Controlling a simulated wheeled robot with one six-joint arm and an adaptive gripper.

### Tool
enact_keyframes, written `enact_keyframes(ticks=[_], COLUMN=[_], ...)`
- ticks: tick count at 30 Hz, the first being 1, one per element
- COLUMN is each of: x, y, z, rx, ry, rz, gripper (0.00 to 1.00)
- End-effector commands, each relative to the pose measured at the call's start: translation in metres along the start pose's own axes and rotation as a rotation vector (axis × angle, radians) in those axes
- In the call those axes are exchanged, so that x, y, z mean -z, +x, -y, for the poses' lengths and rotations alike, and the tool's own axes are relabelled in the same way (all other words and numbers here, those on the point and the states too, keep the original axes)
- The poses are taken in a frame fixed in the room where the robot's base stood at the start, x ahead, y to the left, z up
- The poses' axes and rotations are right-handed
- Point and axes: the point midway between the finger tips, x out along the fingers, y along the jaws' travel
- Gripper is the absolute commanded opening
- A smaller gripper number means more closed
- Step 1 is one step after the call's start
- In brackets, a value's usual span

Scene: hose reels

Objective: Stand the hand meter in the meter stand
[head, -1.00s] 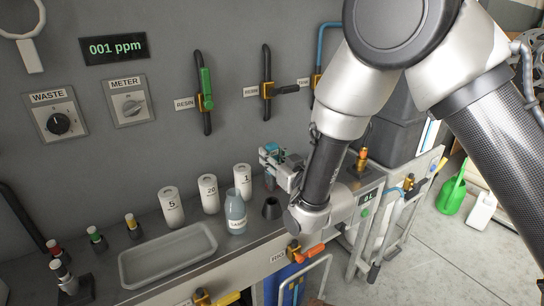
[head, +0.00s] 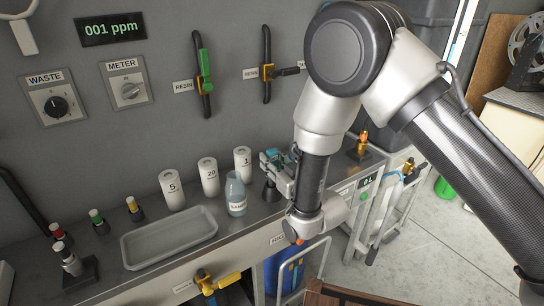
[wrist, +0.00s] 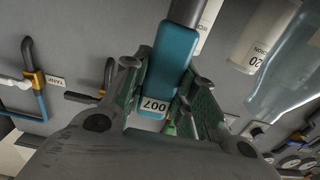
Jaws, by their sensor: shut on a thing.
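The hand meter is a teal block with a 007 label and a dark shaft; it shows in the wrist view (wrist: 164,72) and small in the head view (head: 267,157). My gripper (head: 274,161) is shut on it, with a finger on each side of the teal body in the wrist view. A small black cone-shaped holder, which looks like the meter stand (head: 271,192), is on the bench just below my gripper. The meter's lower end is close over the stand; I cannot tell whether it is inside or above it.
A clear labelled bottle (head: 236,195) stands close left of the stand. White canisters marked 5 (head: 172,190), 20 (head: 209,177) and 1 (head: 242,160) stand behind. A grey tray (head: 170,238) lies further left. A brass fitting (head: 363,145) is to the right.

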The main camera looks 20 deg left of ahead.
Motion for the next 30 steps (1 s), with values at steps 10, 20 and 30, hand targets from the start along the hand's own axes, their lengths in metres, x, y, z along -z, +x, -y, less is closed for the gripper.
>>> enact_keyframes(ticks=[10,20,30], x=[-0.0052,-0.0050,-0.0054], y=[0.0000,0.0000,-0.0089], z=[0.0000,0.0000,0.0003], rx=[0.000,0.000,0.000], ry=[0.000,0.000,0.000], rz=[0.000,0.000,0.001], gripper=[0.02,0.52,0.52])
